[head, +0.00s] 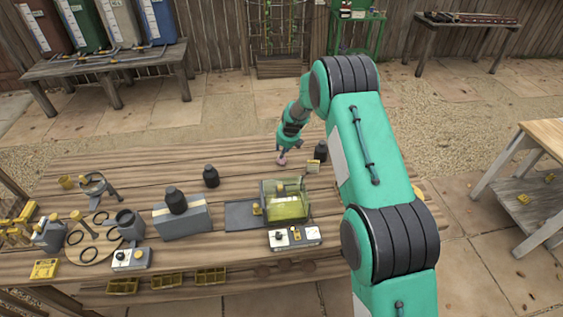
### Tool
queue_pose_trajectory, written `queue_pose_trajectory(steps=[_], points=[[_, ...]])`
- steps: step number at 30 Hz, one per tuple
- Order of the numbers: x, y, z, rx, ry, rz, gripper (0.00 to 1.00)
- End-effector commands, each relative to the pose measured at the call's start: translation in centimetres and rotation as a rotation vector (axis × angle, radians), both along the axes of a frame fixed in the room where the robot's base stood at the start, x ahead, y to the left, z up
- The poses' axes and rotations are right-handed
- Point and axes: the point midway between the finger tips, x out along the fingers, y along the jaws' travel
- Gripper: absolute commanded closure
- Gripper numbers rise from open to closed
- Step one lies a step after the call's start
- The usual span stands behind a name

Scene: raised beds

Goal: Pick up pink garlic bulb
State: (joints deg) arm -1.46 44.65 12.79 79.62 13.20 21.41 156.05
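A small pink bulb (282,161), which looks like the pink garlic bulb, is at the far edge area of the wooden table (140,180). My gripper (283,154) points down right above it, and its tips meet or overlap the bulb in the picture. The fingers are too small to tell whether they are open, shut or touching it. My green arm reaches over the right side of the table and hides part of it.
A black bottle (320,150) and a small yellowish card (313,166) stand close right of the bulb. Another dark bottle (211,176) is to the left. A transparent yellow-green box (286,205) stands nearer. The boards left of the bulb are clear.

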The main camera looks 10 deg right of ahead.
Motion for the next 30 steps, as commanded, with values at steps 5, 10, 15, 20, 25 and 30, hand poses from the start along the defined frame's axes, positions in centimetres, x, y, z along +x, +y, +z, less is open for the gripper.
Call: queue_pose_trajectory(steps=[5, 10, 15, 20, 25, 30], points=[[0.6, 0.1, -1.9, 0.000, 0.002, 0.000, 0.70], [1.0, 0.2, -2.5, 0.000, 0.000, 0.000, 0.70], [1.0, 0.2, -2.6, -0.001, 0.000, 0.000, 0.70], [1.0, 0.2, -2.6, 0.000, 0.001, 0.000, 0.70], [1.0, 0.2, -2.6, 0.000, 0.001, 0.000, 0.70], [1.0, 0.2, -2.6, 0.000, 0.001, 0.000, 0.91]])
